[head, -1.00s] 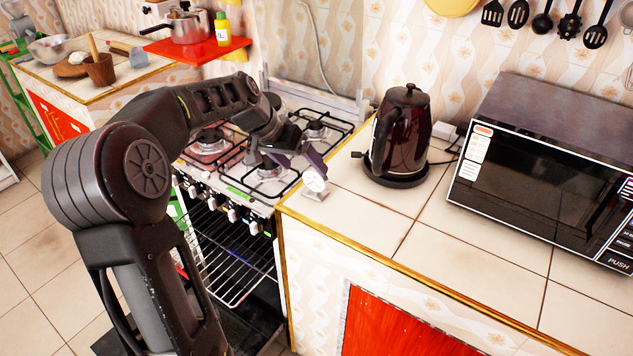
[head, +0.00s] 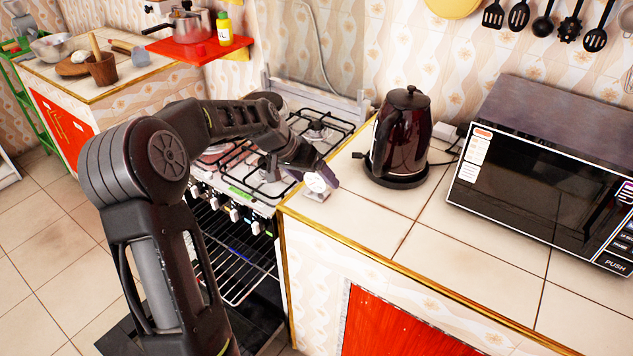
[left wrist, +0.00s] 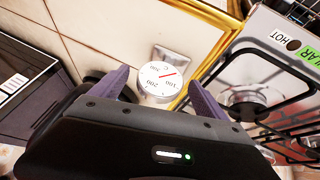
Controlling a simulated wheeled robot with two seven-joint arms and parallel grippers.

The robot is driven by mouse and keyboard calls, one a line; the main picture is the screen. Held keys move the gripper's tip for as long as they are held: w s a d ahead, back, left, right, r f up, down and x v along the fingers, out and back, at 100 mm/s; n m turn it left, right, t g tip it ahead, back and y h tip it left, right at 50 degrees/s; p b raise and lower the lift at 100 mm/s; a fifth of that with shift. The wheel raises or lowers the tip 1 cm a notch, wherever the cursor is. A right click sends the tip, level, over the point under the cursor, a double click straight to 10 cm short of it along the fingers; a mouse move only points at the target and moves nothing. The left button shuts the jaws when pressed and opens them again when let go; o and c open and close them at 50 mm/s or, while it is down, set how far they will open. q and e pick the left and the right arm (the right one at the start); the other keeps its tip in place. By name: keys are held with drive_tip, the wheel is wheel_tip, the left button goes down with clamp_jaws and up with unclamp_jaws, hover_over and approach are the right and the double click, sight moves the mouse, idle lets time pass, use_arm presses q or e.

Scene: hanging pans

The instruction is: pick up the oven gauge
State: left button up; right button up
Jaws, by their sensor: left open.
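The oven gauge (head: 316,184) is a small round white dial on a metal stand. It stands on the tiled counter near its left edge, beside the stove. In the left wrist view the gauge (left wrist: 159,80) shows its numbered face and red needle between my fingers. My left gripper (head: 322,178) is right at the gauge in the head view, with a purple finger partly in front of it. In the left wrist view my left gripper (left wrist: 160,88) is open, one purple finger on either side of the dial. I cannot tell whether either finger touches it. My right gripper is not in view.
The gas stove (head: 235,185), with its oven rack showing below, lies left of the counter. A dark kettle (head: 400,135) stands behind and right of the gauge. A microwave (head: 550,165) is farther right. The counter tiles (head: 375,215) in front of the kettle are clear.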

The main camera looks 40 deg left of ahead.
use_arm(q)
drive_tip(key=shift+c, duration=0.2)
idle(0.3)
drive_tip(key=c, duration=1.5)
drive_tip(key=shift+o, duration=0.2)
drive_tip(key=shift+r, duration=0.1)
wheel_tip(320, 180, up, 10)
drive_tip(key=shift+f+b, duration=0.1)
drive_tip(key=shift+b, duration=0.4)
